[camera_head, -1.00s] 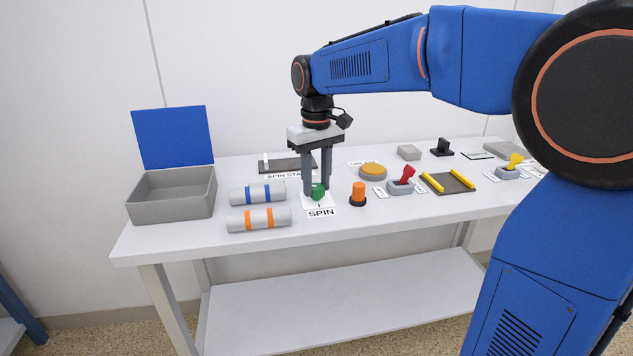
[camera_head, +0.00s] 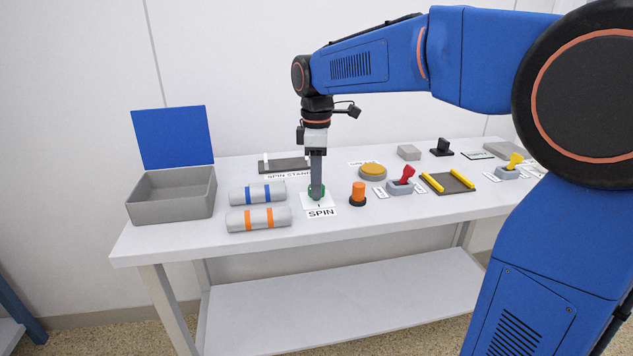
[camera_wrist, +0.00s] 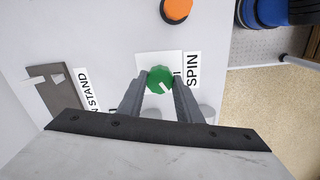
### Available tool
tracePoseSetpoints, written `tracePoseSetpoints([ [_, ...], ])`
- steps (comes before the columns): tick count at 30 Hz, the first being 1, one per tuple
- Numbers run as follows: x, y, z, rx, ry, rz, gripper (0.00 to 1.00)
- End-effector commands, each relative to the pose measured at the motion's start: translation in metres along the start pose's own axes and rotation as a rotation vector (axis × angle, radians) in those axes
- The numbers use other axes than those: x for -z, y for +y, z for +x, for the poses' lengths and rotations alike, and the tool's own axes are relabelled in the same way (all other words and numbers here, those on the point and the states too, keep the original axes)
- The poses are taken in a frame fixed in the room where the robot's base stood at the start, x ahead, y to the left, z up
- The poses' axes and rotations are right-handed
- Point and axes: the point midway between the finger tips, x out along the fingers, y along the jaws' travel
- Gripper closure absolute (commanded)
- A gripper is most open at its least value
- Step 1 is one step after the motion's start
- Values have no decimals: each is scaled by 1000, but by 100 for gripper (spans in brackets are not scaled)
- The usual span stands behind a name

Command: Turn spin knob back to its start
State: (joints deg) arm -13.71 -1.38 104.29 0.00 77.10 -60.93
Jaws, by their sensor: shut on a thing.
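The green spin knob (camera_wrist: 159,79) sits on a white plate (camera_wrist: 150,60) beside the "SPIN" label (camera_wrist: 193,70). It shows a white pointer line on its top in the wrist view. My gripper (camera_wrist: 160,88) is shut on the knob, with one finger on each side of it. In the head view my gripper (camera_head: 317,190) points straight down at the knob (camera_head: 311,191), and one finger hides much of the knob. The "SPIN" label (camera_head: 321,213) lies in front of it.
An orange knob (camera_head: 358,192) stands close on the right. Two banded rolls, blue-banded (camera_head: 257,193) and orange-banded (camera_head: 259,218), lie on the left near a grey box (camera_head: 172,194). A dark spin stand (camera_head: 286,165) lies behind. A red-handled switch (camera_head: 402,181) is farther right.

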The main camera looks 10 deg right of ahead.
Motion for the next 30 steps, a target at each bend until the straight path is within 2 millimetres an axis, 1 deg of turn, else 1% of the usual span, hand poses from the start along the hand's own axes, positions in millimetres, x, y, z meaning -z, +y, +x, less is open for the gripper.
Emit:
tracePoseSetpoints([
  [21, 0, 1, -1, -3, 0, -671, 91],
  [30, 0, 1, -1, -3, 0, -891, 91],
])
